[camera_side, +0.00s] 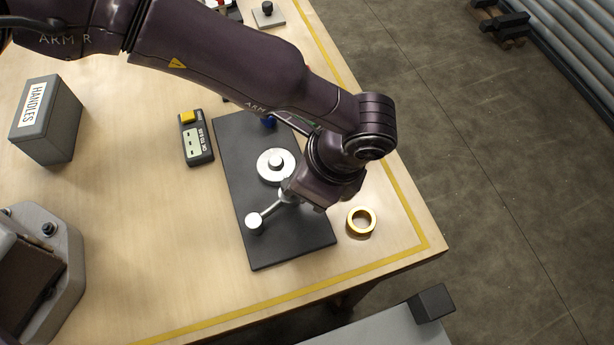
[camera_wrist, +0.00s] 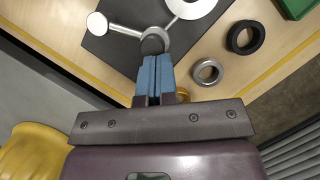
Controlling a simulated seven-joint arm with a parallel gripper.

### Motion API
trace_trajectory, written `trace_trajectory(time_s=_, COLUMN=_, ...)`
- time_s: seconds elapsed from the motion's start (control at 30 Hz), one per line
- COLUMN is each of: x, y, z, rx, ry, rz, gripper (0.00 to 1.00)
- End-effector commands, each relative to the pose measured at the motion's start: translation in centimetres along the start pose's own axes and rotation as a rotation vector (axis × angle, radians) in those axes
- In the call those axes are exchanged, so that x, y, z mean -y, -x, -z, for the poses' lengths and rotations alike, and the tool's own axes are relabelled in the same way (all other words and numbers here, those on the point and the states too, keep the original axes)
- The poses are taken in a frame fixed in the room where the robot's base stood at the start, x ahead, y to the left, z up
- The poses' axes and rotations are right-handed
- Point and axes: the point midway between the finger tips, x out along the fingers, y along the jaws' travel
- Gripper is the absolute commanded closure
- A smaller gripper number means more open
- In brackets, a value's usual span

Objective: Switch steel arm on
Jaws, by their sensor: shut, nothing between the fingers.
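The steel arm (camera_side: 268,210) is a thin silver lever with a round knob at its free end, on a dark grey plate (camera_side: 262,252). In the wrist view the steel arm (camera_wrist: 124,31) runs left from a round hub to the pale knob. My gripper (camera_wrist: 154,60) shows there as two blue fingers, shut with nothing between them. Their tips are at the near edge of the hub, seemingly above or against it; contact is unclear. In the side view my wrist hides the fingertips and part of the hub end.
A silver disc (camera_side: 272,165) with a central peg sits beside the lever on the plate. A brass-coloured ring (camera_side: 361,222) lies right of the plate. A meter (camera_side: 196,140) and a grey HANDLES box (camera_side: 46,122) stand left. A black ring (camera_wrist: 245,37) shows in the wrist view.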

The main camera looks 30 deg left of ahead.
Motion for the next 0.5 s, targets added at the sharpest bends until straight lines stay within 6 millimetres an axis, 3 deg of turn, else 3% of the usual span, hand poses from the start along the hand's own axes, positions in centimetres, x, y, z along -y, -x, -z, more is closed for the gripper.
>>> trace_trajectory(time_s=0.5, x=-0.10, y=0.04, z=0.43, rx=0.000, ry=-0.001, rz=-0.001, gripper=1.00)
